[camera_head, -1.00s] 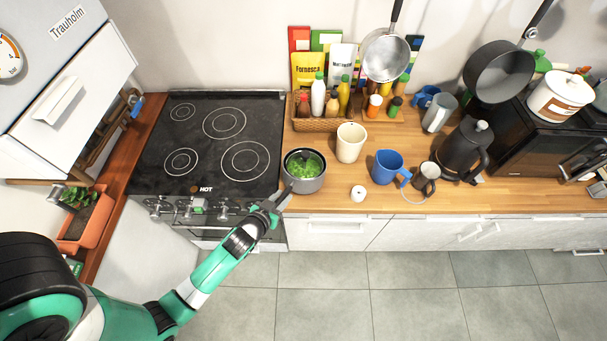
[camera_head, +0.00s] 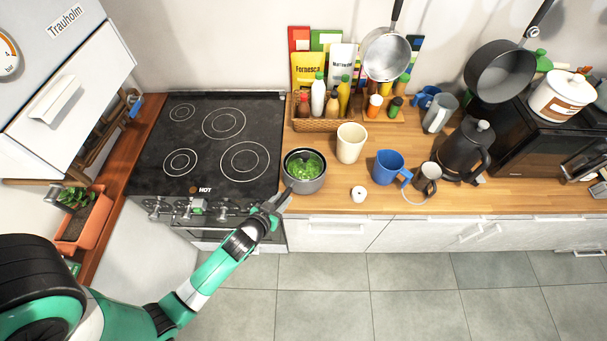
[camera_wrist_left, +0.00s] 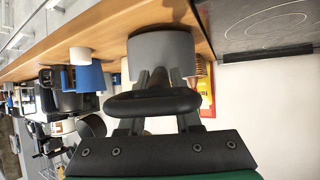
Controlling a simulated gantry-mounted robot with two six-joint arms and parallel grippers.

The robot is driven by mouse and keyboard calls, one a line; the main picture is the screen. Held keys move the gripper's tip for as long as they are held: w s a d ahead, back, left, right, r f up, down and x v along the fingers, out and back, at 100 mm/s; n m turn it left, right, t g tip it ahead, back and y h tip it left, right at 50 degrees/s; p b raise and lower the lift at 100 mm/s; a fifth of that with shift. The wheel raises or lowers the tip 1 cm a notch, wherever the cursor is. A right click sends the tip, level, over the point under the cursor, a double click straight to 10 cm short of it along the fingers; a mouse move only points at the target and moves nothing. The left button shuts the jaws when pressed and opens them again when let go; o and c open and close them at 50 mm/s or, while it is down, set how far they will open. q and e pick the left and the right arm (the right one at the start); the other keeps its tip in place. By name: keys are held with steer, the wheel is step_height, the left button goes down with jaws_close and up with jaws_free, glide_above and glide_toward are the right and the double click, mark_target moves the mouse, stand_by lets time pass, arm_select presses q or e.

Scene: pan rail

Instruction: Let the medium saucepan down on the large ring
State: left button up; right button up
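The medium saucepan (camera_head: 305,184) is grey, with chopped green food in it. It stands upright on the wooden counter just right of the hob, its handle toward my left gripper (camera_head: 281,198). In the left wrist view the saucepan's grey wall (camera_wrist_left: 160,55) shows upside down, with its dark looped handle (camera_wrist_left: 155,104) in front. My left fingers (camera_wrist_left: 158,82) lie on either side of the handle's stem. The loop hides part of them, so whether they press on it is unclear. The large ring (camera_head: 245,161) is the front right ring on the black hob and is bare. My right gripper is out of view.
The hob's other rings are empty. A cream cup (camera_head: 350,143) stands behind the saucepan on its right; a small white pot (camera_head: 359,194) and a blue jug (camera_head: 388,167) are to the right. A basket (camera_head: 322,125) of bottles is behind. Stove knobs (camera_head: 198,207) line the front.

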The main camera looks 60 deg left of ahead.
mark_target(277, 205)
arm_select(q)
steer(key=shift+o, duration=0.7)
steer(key=shift+p+v, duration=0.85)
steer(key=shift+v, duration=0.9)
steer(key=o, duration=0.6)
steer(key=shift+c, duration=0.2)
steer(key=shift+s+f, duration=0.15)
steer(key=shift+f, duration=0.05)
steer(key=shift+c, duration=0.8)
steer(key=shift+r, duration=0.1)
steer(key=c, duration=0.4)
